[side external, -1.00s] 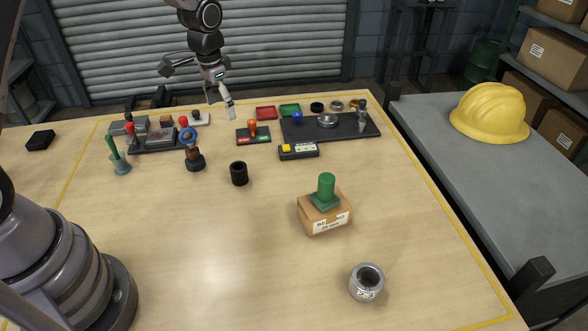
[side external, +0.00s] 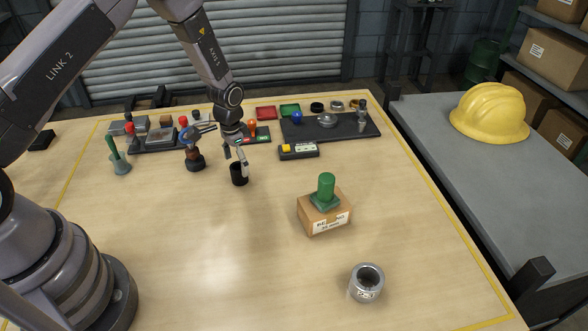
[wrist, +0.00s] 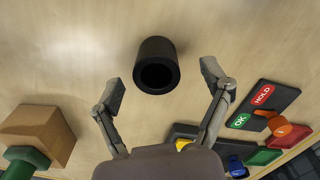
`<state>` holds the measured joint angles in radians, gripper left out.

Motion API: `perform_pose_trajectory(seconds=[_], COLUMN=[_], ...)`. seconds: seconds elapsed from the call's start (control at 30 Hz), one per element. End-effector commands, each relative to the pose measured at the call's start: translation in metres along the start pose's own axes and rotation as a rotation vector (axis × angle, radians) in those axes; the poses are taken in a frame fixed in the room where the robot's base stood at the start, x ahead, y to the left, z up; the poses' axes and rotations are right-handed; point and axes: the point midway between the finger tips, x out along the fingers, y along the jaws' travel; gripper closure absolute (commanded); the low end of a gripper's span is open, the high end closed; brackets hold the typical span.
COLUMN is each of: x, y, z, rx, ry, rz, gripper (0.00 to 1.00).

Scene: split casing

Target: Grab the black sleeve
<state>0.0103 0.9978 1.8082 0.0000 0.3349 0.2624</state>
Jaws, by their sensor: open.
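The black sleeve (side external: 239,177) is a short hollow cylinder standing upright on the wooden table (side external: 190,240). In the wrist view the sleeve (wrist: 157,66) lies just beyond the fingertips, with its dark opening facing the camera. My gripper (side external: 236,158) is open and pointing down, just above the sleeve in the side view. In the wrist view my gripper's fingers (wrist: 162,78) are spread wide, one to each side of the sleeve's near end, with gaps on both sides. Nothing is between the pads.
A cardboard box (side external: 324,216) with a green part (side external: 326,187) on top stands to the right. A metal ring (side external: 366,283) is at the front right. A dark stand with a blue top (side external: 195,160) is close at left. The front middle of the table is clear.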

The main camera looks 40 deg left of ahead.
Motion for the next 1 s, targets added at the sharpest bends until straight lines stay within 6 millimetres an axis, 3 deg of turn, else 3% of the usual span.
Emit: perform_pose_trajectory(seconds=[0.2,0.5,1.0], x=[0.032,0.036,0.036], y=[0.004,0.003,0.004], z=[-0.001,-0.002,-0.002], rx=[-0.001,-0.001,-0.001], ry=[-0.003,0.000,-0.001], rz=[0.000,-0.001,-0.001], gripper=[0.22,0.23,0.88])
